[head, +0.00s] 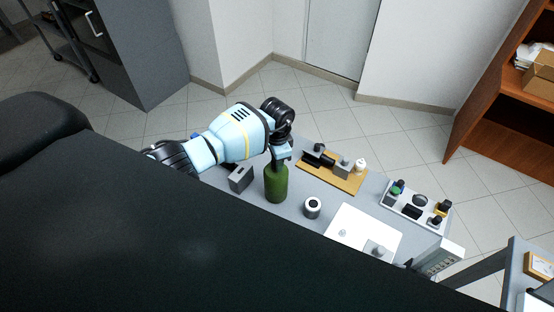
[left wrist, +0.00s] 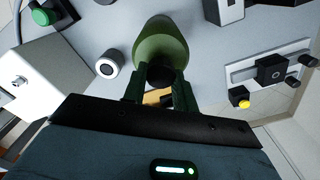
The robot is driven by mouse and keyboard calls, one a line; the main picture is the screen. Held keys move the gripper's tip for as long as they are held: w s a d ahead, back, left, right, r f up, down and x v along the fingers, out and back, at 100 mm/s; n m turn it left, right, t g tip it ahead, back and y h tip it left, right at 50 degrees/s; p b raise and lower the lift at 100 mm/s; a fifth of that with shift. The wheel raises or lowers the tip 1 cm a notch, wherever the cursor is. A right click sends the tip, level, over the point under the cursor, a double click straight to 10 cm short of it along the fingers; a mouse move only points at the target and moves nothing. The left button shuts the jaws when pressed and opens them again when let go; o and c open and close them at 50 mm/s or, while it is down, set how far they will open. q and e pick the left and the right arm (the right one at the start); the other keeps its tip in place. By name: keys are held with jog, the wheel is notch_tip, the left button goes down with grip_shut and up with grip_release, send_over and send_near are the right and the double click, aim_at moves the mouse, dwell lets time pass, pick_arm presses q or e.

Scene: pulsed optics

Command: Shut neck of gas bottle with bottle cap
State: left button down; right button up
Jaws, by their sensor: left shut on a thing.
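The gas bottle (head: 276,187) is green and stands upright on the grey table in the head view. Its rounded green body also shows at the top of the left wrist view (left wrist: 163,38). My left gripper (head: 281,158) is directly above the bottle, at its neck. In the left wrist view the two fingers of my left gripper (left wrist: 160,84) are shut on a dark round piece, seemingly the bottle cap (left wrist: 160,75), at the neck end. The fingers and cap hide the neck, so I cannot tell whether the cap is seated. My right gripper is not in view.
Behind are a wooden board (head: 345,182) with parts and a tray (head: 410,218) of components. A white plate (head: 352,222) lies front right.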

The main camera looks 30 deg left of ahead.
pick_arm(q)
jog(key=shift+s+f, duration=0.1)
jog(key=shift+f, duration=0.1)
jog(key=m, duration=0.4)
jog(key=shift+m, duration=0.4)
jog(key=m, duration=0.3)
jog(key=shift+d+m, duration=0.1)
jog(key=shift+m, duration=0.9)
jog(key=m, duration=0.3)
jog(key=shift+s+m, duration=0.1)
jog(key=shift+m, duration=0.2)
jog(key=shift+r+m, duration=0.1)
jog(key=shift+m, duration=0.5)
